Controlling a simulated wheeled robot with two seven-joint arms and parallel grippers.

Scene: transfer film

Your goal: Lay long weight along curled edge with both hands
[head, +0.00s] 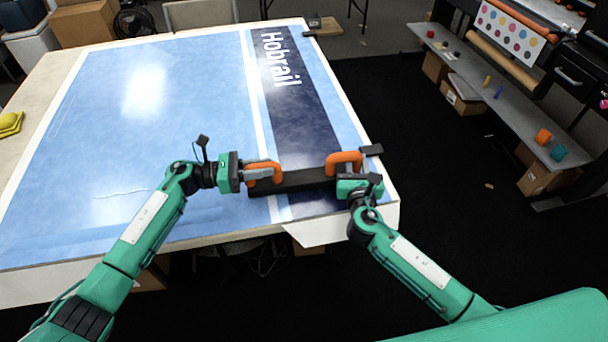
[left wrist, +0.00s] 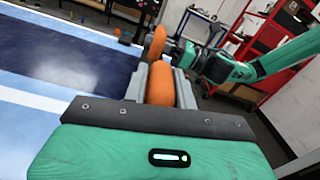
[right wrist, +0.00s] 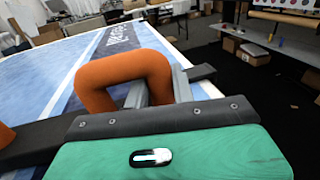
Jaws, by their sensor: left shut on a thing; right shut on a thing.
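The long weight (head: 300,180) is a black bar with two orange handles. It lies across the dark blue band near the near right corner of the printed film (head: 190,120). My left gripper (head: 258,170) is shut on the left handle; its jaws and the orange grip (left wrist: 160,85) show in the left wrist view. My right gripper (head: 350,174) is shut on the right handle (right wrist: 125,72). A pale flap (head: 322,230) juts out at the table's near edge, just below the bar. I cannot tell whether the bar touches the film.
The film covers most of a large table, with a yellow item (head: 10,123) at its left side. A grey shelf (head: 500,95) with small coloured items stands at right, across open dark floor.

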